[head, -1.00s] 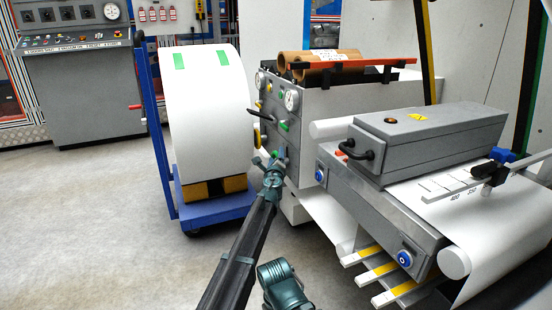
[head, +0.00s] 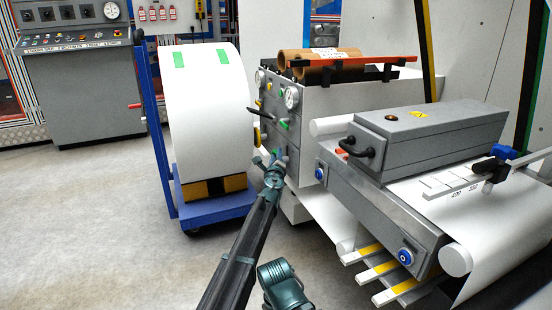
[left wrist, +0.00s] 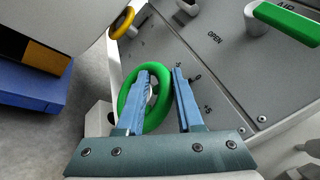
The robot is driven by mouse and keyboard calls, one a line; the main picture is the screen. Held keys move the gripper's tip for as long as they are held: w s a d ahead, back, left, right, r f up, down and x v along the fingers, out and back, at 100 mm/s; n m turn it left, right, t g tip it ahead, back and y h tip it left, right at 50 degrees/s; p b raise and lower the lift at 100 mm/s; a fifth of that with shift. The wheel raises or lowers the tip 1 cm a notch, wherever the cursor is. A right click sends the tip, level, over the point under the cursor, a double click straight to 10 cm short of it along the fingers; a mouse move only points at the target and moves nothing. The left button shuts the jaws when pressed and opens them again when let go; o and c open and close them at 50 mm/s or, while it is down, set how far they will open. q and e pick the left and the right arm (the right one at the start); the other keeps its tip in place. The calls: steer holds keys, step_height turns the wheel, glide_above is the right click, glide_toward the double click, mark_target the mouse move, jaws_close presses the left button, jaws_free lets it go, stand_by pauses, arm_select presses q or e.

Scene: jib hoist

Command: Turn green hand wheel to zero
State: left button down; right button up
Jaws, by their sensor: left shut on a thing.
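The green hand wheel (left wrist: 131,91) stands out from a grey panel (left wrist: 205,65) in the left wrist view. My left gripper (left wrist: 161,72) is shut on the wheel's right rim, with one blue finger over the wheel and the other to its right. The panel has small scale marks and a "+5" beside the right finger; the wheel's own setting cannot be read. In the head view my left gripper (head: 273,168) is at the lower front of the grey machine panel, and it hides most of the wheel there.
A green lever (left wrist: 285,22) marked AIR and a yellow knob (left wrist: 122,22) are near the wheel. A large white roll (head: 208,115) on a blue cart (head: 215,211) stands close on the left. A grey table with a box (head: 430,140) is on the right. Floor is clear front left.

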arm_select(q)
steer(key=shift+s, duration=0.1)
stand_by(0.5)
steer(key=c, duration=0.6)
jaws_free()
steer(key=shift+s, duration=0.1)
steer(key=s, duration=0.4)
steer(key=s+a+b, duration=0.1)
steer(key=s, duration=0.4)
steer(key=s+f, duration=0.1)
steer(key=s, duration=0.3)
steer(key=shift+s+a, duration=0.25)
steer(key=shift+a, duration=0.15)
